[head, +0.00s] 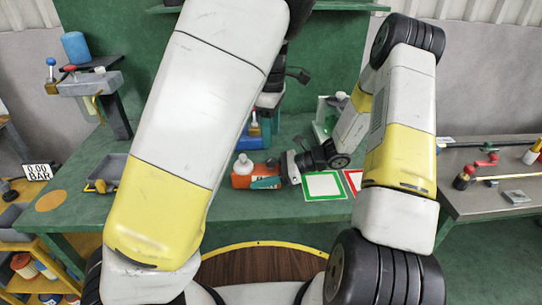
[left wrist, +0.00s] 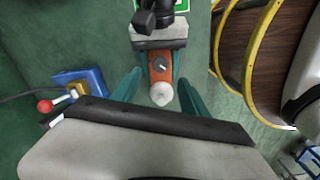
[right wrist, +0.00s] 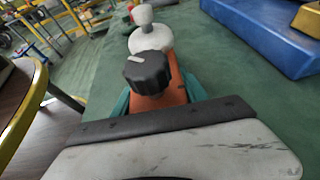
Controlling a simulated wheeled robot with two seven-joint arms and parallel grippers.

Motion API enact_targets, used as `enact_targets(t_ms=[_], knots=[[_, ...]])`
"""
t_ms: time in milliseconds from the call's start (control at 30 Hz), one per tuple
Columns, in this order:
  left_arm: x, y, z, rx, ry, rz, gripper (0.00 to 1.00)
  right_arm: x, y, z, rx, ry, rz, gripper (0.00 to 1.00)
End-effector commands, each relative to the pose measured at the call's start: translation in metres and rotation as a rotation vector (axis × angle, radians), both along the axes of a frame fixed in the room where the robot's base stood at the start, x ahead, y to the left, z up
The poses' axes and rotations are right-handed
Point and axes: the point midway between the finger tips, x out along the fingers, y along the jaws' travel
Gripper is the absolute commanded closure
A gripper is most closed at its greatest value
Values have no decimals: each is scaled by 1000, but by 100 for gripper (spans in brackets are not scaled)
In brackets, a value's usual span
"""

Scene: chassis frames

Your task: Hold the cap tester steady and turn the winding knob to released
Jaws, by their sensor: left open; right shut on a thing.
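The cap tester has an orange body (head: 243,180) and lies on the green bench in the head view. A black winding knob (right wrist: 147,72) with a pale pointer mark sits on it, and a white rounded cap (right wrist: 150,38) is at its end. The knob (left wrist: 161,66) and cap (left wrist: 162,93) also show in the left wrist view. My right gripper (right wrist: 157,97) is shut on the orange body from the knob end. My left gripper (left wrist: 160,88) is open above the tester, its teal fingers apart on either side of the cap end, apparently not touching.
A blue box (left wrist: 88,88) with a red-knobbed lever (left wrist: 46,106) stands beside the tester. A green-bordered white card (head: 324,186) lies to its right. A grey tray (head: 108,170) and pressure display (head: 37,172) are at left.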

Motion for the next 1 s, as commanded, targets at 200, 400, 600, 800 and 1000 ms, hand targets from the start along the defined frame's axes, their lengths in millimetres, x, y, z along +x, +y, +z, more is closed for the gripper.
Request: enact_targets(t_ms=[200, 400, 600, 800, 1000], knots=[[0, 1, -46, 3, 3, 0, 48, 0, 0, 1, 1, -1, 0, 100], [0, 1, -73, 2, 2, -1, 48, 0, 0, 1, 1, -1, 0, 100], [0, 0, -82, 0, -1, -2, 48, 0, 0, 0, 1, -1, 0, 100], [0, 0, -82, 0, -1, -2, 48, 0, 0, 0, 1, -1, 0, 100], [0, 0, -82, 0, -1, -2, 81, 0, 0, 0, 1, -1, 0, 100]])
